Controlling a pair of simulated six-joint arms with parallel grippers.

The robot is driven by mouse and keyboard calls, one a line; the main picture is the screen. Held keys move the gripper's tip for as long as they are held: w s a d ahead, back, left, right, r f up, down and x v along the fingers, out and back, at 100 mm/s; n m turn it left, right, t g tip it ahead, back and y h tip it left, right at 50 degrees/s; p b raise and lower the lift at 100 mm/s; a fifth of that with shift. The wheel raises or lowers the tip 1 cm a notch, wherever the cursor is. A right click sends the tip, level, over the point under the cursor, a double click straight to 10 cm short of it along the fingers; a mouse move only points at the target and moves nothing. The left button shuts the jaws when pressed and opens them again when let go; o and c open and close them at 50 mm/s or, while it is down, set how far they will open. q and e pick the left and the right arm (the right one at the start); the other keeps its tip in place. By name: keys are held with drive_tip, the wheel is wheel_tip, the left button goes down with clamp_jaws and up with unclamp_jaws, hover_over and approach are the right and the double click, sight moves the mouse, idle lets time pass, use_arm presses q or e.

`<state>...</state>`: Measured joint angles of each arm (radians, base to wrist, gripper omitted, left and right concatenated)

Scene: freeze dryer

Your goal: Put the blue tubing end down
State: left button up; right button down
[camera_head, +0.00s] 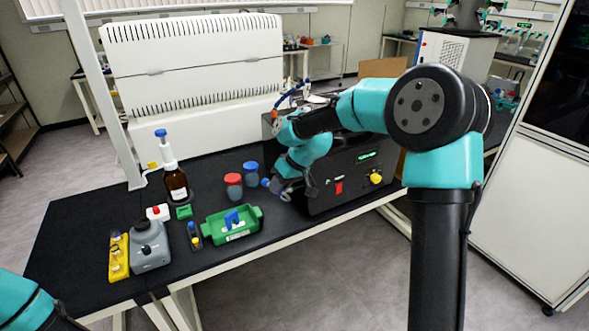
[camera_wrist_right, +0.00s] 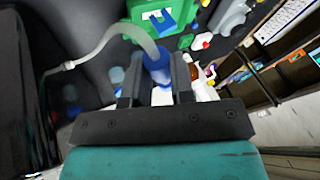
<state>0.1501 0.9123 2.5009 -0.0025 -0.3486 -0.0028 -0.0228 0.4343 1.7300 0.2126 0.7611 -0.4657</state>
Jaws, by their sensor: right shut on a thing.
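The blue tubing end (camera_wrist_right: 157,66) sits between the fingers of my right gripper (camera_wrist_right: 156,84) in the right wrist view. Clear tubing (camera_wrist_right: 100,42) arcs from its top toward the left. In the head view my right gripper (camera_head: 281,189) is above the black bench, just left of the black box's front, and its fingers are mostly hidden by the wrist. A bit of blue (camera_head: 266,183) shows at its tip. My left gripper is outside the views; only part of my left arm shows at the lower left corner.
A green tray (camera_head: 213,232) with a blue item lies left of the gripper. Red-capped (camera_head: 234,187) and blue-capped (camera_head: 251,174) jars stand close to it. The black box (camera_head: 345,175) is on its right. A brown bottle (camera_head: 176,184) stands farther left. The front bench edge is near.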

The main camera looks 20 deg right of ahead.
drive_tip(key=s+a+f+n+g, duration=0.1)
drive_tip(key=s+a+f+n, duration=0.1)
drive_tip(key=a+f, duration=0.4)
drive_tip(key=s+a+f+n+g, duration=0.1)
drive_tip(key=a+f, duration=0.6)
drive_tip(key=a, duration=0.7)
drive_tip(key=shift+s+n+y, duration=0.3)
drive_tip(key=shift+s+n, duration=0.3)
drive_tip(key=shift+s, duration=0.2)
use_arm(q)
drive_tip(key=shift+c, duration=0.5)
